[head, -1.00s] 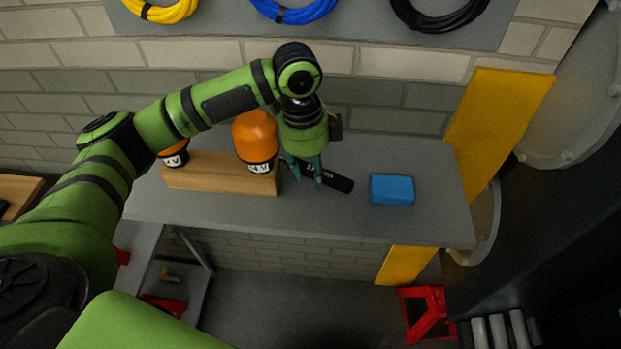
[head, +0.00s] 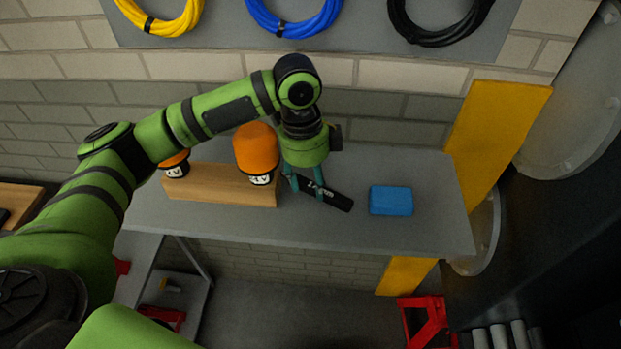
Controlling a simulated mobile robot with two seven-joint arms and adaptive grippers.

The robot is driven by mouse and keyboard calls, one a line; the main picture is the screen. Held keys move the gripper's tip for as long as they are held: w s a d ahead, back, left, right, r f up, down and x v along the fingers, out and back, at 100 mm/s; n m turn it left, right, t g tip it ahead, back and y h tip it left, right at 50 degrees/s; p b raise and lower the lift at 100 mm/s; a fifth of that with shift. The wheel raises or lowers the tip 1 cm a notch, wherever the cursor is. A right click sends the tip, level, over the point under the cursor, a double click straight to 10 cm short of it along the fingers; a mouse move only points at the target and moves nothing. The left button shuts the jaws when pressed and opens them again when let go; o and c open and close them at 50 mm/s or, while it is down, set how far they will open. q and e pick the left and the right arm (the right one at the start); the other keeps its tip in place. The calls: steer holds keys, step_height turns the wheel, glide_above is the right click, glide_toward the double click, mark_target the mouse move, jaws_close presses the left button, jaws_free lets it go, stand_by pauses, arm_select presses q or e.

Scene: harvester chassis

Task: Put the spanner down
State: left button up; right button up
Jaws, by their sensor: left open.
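The spanner (head: 336,199) is a dark, flat bar with pale lettering. It appears to lie slanted on the grey bench top, to the right of a wooden block. My left gripper (head: 306,190) points down over its left part. Its two teal fingers are spread, one on each side of the spanner's left part. The gripper hides the spanner's far left end, and I cannot tell whether a finger still touches it. My right gripper is out of view.
The wooden block (head: 220,190) bears two orange-topped items (head: 256,150) close to the gripper's left. A blue box (head: 391,201) stands to the right on the bench (head: 400,231). A yellow panel (head: 497,130) rises at the bench's right end. The front strip is clear.

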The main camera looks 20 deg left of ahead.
mark_target(306, 185)
arm_select(q)
steer(key=r+p, duration=0.7)
steer(key=p, duration=0.1)
steer(key=shift+a+r, duration=0.15)
steer(key=shift+a, duration=0.2)
step_height(306, 185, up, 3)
steer(key=shift+w+a+f+p, duration=0.1)
steer(key=shift+a+p, duration=0.05)
steer(key=shift+p, duration=0.85)
steer(key=o, duration=0.3)
steer(key=shift+r+b, duration=0.35)
steer(key=shift+b, duration=0.1)
steer(key=shift+o, duration=0.4)
steer(key=shift+r, duration=0.35)
